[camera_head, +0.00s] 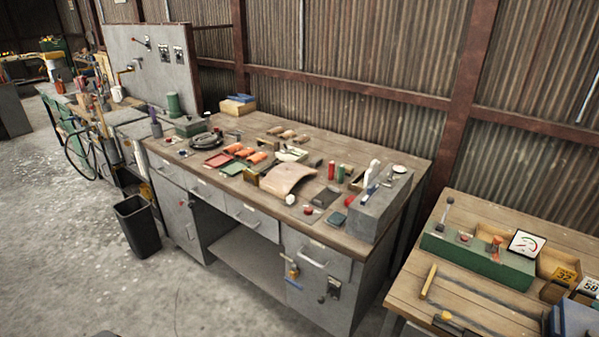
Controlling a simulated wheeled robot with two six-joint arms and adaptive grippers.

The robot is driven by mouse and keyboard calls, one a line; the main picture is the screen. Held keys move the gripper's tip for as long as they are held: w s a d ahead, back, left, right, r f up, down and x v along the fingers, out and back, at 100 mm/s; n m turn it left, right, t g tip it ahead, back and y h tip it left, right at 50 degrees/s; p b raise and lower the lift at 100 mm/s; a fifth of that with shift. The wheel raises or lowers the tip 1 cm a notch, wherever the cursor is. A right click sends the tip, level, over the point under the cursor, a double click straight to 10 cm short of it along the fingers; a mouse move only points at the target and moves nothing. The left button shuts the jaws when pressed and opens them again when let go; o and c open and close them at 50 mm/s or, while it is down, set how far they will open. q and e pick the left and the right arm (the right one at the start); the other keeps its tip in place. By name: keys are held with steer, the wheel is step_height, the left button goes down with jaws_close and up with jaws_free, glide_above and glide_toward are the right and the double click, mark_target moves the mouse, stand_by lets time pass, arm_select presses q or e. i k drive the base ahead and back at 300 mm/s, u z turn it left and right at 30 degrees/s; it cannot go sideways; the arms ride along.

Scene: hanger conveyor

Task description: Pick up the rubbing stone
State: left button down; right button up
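A workbench (300,150) with a wooden top and grey metal drawers stands in the middle of the head view, and many small items lie on it. I cannot tell for certain which one is the rubbing stone. A dark flat block (326,197) lies near the bench's front right, beside a curved tan sheet (288,179). A small dark green-blue block (336,219) lies near the front edge. Neither of my grippers is in view.
A large grey box (376,212) stands at the bench's right end. A second wooden table (470,275) with a green box (476,258) is at the right. A black bin (137,226) and a bicycle wheel (82,158) are at the left. The front floor is clear.

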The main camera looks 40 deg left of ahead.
mark_target(314, 163)
steer(key=u, duration=0.05)
steer(key=k, duration=0.15)
steer(key=u, duration=1.2)
